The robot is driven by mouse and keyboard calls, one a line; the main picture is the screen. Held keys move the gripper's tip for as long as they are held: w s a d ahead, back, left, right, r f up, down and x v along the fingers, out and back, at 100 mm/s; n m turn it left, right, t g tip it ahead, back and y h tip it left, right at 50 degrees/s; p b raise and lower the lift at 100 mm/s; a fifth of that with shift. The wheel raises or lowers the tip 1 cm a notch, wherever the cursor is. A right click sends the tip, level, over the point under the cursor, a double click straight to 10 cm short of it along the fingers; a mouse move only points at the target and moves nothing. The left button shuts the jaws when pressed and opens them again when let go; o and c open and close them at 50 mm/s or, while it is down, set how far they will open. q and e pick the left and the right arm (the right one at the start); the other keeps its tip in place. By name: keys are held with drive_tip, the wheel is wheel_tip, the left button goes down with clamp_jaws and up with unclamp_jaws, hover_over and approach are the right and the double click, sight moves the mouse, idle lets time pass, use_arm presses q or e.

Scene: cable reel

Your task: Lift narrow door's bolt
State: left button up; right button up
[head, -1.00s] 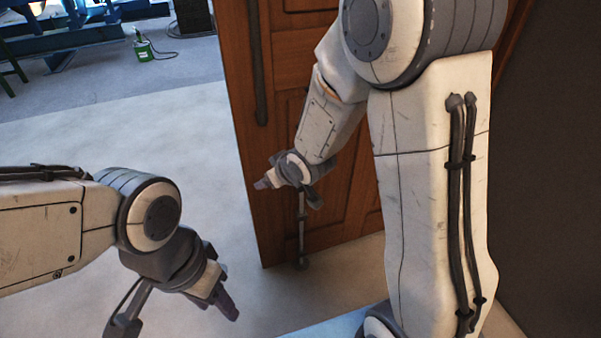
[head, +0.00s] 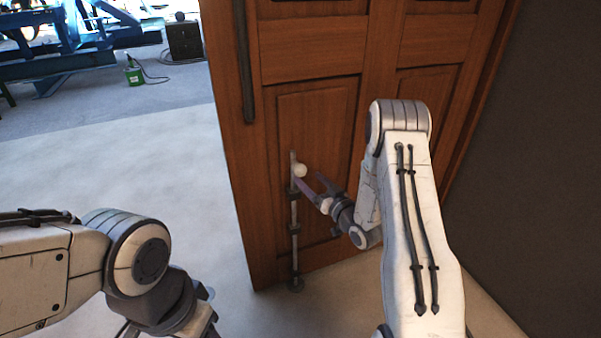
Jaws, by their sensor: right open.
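The narrow door (head: 300,100) is brown panelled wood and stands in the middle of the head view. Its bolt (head: 294,215) is a grey vertical rod low on the door's left part, with a pale round knob (head: 300,170) near its top and its foot at the floor. My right gripper (head: 309,183) is open, its fingers pointing left towards the bolt just below and beside the knob. I cannot tell whether a finger touches it. My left gripper (head: 207,325) is low at the left, partly cut off by the frame's bottom edge, and its jaws do not show clearly.
A long dark handle (head: 243,70) runs up the door's left edge. A dark wall (head: 540,190) stands at the right. The pale floor (head: 120,160) left of the door is clear.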

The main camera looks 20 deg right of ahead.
sight(304, 174)
drive_tip(key=x, duration=0.6)
drive_tip(key=shift+s, duration=0.1)
clamp_jaws()
